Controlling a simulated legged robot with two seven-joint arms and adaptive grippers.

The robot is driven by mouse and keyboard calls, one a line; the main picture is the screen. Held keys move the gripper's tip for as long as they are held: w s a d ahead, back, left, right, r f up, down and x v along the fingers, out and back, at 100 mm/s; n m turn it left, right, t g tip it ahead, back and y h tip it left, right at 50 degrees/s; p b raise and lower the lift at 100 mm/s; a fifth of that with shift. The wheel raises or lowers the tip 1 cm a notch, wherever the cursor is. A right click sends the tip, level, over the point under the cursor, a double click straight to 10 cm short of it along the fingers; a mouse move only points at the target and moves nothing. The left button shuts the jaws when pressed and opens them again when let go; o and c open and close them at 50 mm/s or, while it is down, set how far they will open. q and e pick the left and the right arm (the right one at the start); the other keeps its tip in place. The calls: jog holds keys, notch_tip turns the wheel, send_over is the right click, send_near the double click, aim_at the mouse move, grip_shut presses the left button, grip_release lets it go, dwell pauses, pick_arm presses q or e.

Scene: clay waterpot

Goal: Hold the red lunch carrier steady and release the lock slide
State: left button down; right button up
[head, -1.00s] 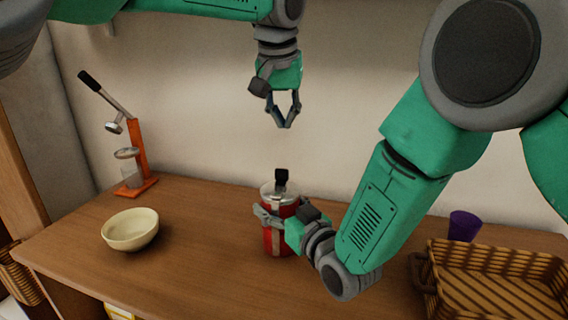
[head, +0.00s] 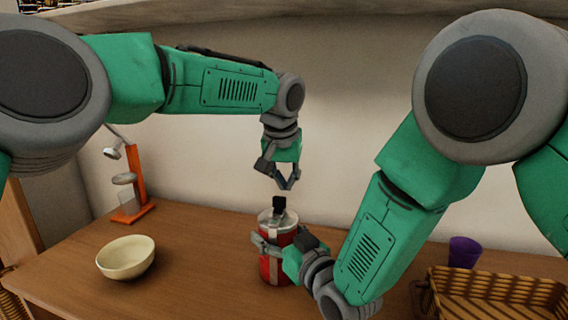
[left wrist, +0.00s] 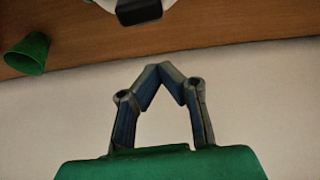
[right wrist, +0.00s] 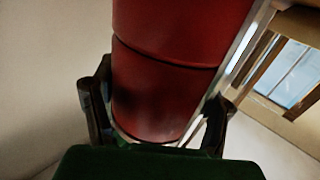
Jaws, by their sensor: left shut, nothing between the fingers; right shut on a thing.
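The red lunch carrier (head: 268,265) stands upright on the table, with a pale metal lid, a metal band down its side and a black lock slide or handle (head: 279,203) on top. My right gripper (head: 262,243) is shut around its body from the right; the red body (right wrist: 165,80) fills the space between the fingers in the right wrist view. My left gripper (head: 287,186) points down above the black top piece, fingertips together and empty, a small gap above it. In the left wrist view, the black piece (left wrist: 138,10) lies beyond the closed fingertips (left wrist: 160,68).
A cream bowl (head: 126,258) and an orange press (head: 132,200) are on the left of the table. A wicker basket (head: 490,280) and a purple cup (head: 464,252) are on the right. A green cup (left wrist: 28,54) shows in the left wrist view. The wall is close behind.

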aim_at(278, 210)
pick_arm(q)
jog(key=shift+s+a+f, duration=0.1)
jog(key=shift+s+a, duration=0.15)
jog(key=shift+s, duration=0.75)
jog(key=shift+s+a+f, duration=0.1)
jog(key=shift+s+a, duration=0.15)
jog(key=shift+s, duration=0.7)
jog(key=shift+r, duration=0.1)
jog(key=s, duration=0.3)
jog(key=shift+s+a, duration=0.2)
jog(key=shift+a, duration=0.2)
jog(key=shift+s+a, duration=0.1)
jog(key=shift+s, duration=0.15)
